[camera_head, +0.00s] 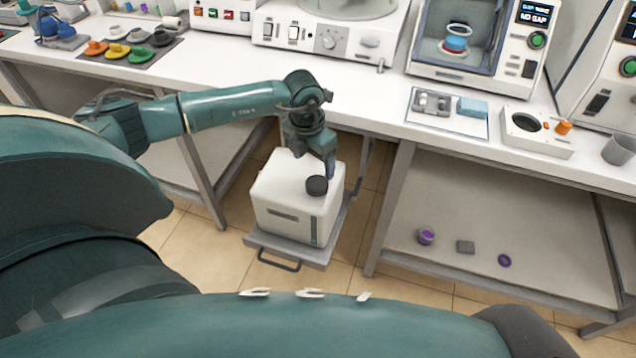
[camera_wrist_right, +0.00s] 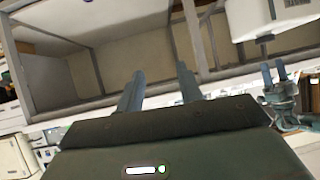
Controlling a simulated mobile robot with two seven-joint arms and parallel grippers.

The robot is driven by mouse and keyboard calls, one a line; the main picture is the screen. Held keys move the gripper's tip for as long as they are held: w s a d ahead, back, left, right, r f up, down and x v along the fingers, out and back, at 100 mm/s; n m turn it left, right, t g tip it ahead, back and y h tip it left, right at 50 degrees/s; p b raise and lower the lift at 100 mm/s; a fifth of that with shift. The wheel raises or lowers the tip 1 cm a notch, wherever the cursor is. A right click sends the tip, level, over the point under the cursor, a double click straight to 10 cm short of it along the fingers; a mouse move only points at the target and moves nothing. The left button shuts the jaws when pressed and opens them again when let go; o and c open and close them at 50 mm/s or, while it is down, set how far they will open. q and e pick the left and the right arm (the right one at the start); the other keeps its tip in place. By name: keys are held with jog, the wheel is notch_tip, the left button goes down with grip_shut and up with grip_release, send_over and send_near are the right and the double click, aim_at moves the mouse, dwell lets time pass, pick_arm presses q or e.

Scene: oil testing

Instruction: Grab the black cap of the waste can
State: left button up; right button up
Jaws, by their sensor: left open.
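The waste can (camera_head: 297,205) is a white box-shaped container on a pull-out grey tray (camera_head: 318,262) below the table edge. Its round black cap (camera_head: 317,186) sits on top, toward the right. My left gripper (camera_head: 328,168) is open and points down just above and behind the cap; I cannot tell if it touches it. In the right wrist view, the left gripper (camera_wrist_right: 275,72) shows two fingers apart, below the white can (camera_wrist_right: 270,18) in the tilted picture. My right gripper (camera_wrist_right: 160,82) is open, with nothing between its fingers.
The white worktop (camera_head: 370,105) runs above and behind the can, with instruments along it. A table leg (camera_head: 390,208) stands right of the can. The lower shelf (camera_head: 480,215) holds small purple and grey parts. Tiled floor lies in front of the can.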

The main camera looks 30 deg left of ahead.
aim_at(316, 183)
pick_arm(q)
jog(key=f, duration=0.5)
jog(key=w+f, duration=0.1)
jog(key=f, duration=0.2)
jog(key=shift+f+p, duration=0.2)
jog(key=shift+p, duration=0.1)
jog(key=shift+c, duration=0.5)
jog(key=c, duration=0.9)
